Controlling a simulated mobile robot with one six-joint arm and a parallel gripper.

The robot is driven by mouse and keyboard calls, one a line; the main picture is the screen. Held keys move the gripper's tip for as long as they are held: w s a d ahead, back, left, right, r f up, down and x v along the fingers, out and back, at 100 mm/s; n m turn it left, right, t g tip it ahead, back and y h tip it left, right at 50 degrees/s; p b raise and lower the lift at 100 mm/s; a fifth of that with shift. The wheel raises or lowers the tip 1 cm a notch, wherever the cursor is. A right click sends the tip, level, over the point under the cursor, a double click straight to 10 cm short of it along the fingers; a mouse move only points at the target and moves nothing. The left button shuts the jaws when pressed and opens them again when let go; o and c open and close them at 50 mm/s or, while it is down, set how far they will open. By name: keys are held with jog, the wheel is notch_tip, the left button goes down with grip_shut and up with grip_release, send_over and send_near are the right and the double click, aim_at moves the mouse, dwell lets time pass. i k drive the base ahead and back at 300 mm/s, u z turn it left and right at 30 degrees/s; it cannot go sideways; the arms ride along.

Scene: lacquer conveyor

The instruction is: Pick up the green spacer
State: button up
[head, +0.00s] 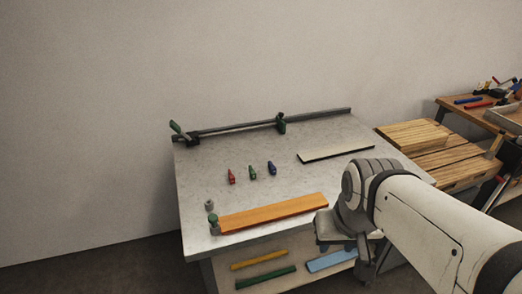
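Two green things could be the spacer, and I cannot tell which it is. A flat green bar (265,278) lies on the lower level under the table's front edge, beside a yellow bar (259,259) and a light blue bar (331,261). A small green piece (252,172) stands on the grey tabletop (225,150) between a red piece (231,177) and a blue piece (272,168). My gripper (364,276) is at the table's front right, to the right of both green things and apart from them. Its fingers are small and partly hidden, so its opening is unclear.
An orange board (272,213) lies along the tabletop's front, with a small green-topped fitting (213,220) at its left end. A pale dark-edged strip (335,153) lies farther back. A metal rail (240,127) with green clamps runs along the back. Wooden benches (440,158) stand right.

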aim_at(253, 174)
jog(key=u, duration=0.15)
jog(key=i, duration=0.9)
jog(key=z, duration=0.05)
